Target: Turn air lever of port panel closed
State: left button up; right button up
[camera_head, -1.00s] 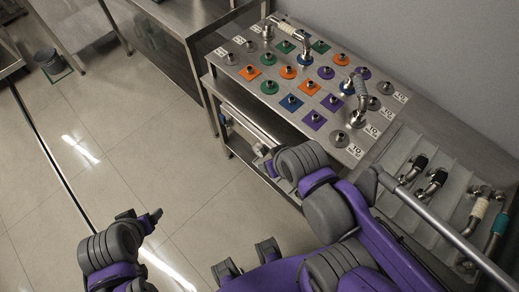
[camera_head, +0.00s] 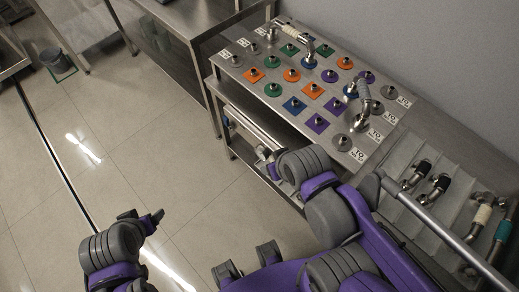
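The port panel (camera_head: 268,98) is a steel tabletop with rows of ports on green, orange, blue, purple and grey plates. Bent steel pipes join some ports: one with a white grip (camera_head: 296,33) at the back left and one with a grey grip (camera_head: 362,92) at the right. I cannot pick out which part is the air lever. My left gripper (camera_head: 157,217) is over open floor, away from the panel; its finger gap is unclear. My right arm reaches up to the panel's front edge. Its gripper (camera_head: 270,160) is mostly hidden by the arm, near the lower front rail.
A tray (camera_head: 427,229) at the right holds several bent pipes with black, cream and green grips. A steel table (camera_head: 180,20) stands behind left of the panel. A grey bucket (camera_head: 52,60) is on the floor at the far left. The floor at the left is mostly clear.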

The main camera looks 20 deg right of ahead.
aim_at(231, 128)
jog(key=z, duration=1.4)
jog(key=j+z, duration=0.15)
jog(key=z, duration=0.25)
jog(key=i+j+z, duration=0.1)
jog(key=z, duration=0.3)
jog(key=j+z, duration=0.1)
jog(key=z, duration=0.3)
jog(key=j+z, duration=0.35)
jog(key=k+j+z, duration=0.1)
jog(key=z, duration=0.3)
jog(key=k+j+z, duration=0.1)
jog(key=j+z, duration=0.25)
jog(key=k+j+z, duration=0.25)
jog(key=j+z, duration=0.15)
jog(key=k+j+z, duration=0.5)
jog(key=k+j, duration=0.4)
jog(key=k, duration=0.15)
jog(key=k+j, duration=0.45)
jog(key=k, duration=0.2)
jog(key=j+z, duration=0.05)
